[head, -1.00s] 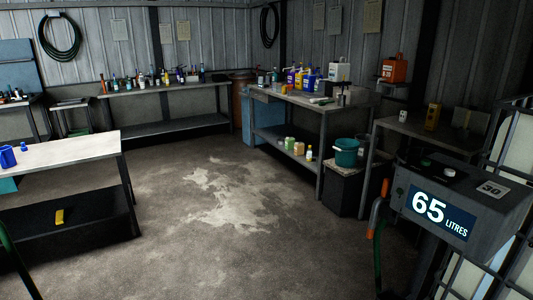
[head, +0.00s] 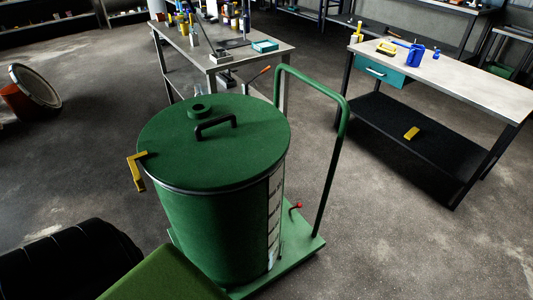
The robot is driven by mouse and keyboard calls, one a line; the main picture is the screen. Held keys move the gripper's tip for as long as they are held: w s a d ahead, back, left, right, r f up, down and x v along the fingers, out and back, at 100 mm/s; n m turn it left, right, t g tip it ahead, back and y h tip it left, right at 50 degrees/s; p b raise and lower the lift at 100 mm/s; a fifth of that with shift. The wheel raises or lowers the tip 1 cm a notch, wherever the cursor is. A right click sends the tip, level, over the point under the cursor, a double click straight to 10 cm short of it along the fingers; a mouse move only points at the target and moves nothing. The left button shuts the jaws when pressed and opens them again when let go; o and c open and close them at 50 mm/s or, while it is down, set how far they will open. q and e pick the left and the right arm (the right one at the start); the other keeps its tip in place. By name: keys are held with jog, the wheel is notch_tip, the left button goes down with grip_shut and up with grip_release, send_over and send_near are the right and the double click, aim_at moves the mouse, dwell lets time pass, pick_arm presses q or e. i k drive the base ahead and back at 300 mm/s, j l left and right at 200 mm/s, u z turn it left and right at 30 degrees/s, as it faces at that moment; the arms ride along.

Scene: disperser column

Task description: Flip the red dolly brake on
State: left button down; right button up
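A green flat dolly (head: 301,243) stands on the floor, with a tall green and black push handle (head: 332,157) at its right. A small lever with a red knob (head: 296,206), which looks like the brake, rises from the deck at the right of the drum. Whether it is on or off I cannot tell. A large green lidded drum (head: 212,215) stands on the dolly and hides much of the deck. No gripper shows in the head view.
A black object (head: 70,262) and a green one (head: 165,275) fill the lower left. A workbench (head: 445,70) with a teal drawer stands right, another bench (head: 225,55) behind the drum. A tipped round container (head: 35,88) lies far left. Floor at the lower right is clear.

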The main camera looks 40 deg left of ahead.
aim_at(299, 205)
jog(key=i+l+u, duration=0.8)
jog(key=l+u, duration=0.3)
jog(key=l, duration=0.15)
jog(key=i+l+u, duration=0.25)
jog(key=l, duration=0.15)
jog(key=l+u, duration=0.3)
jog(key=l, duration=0.15)
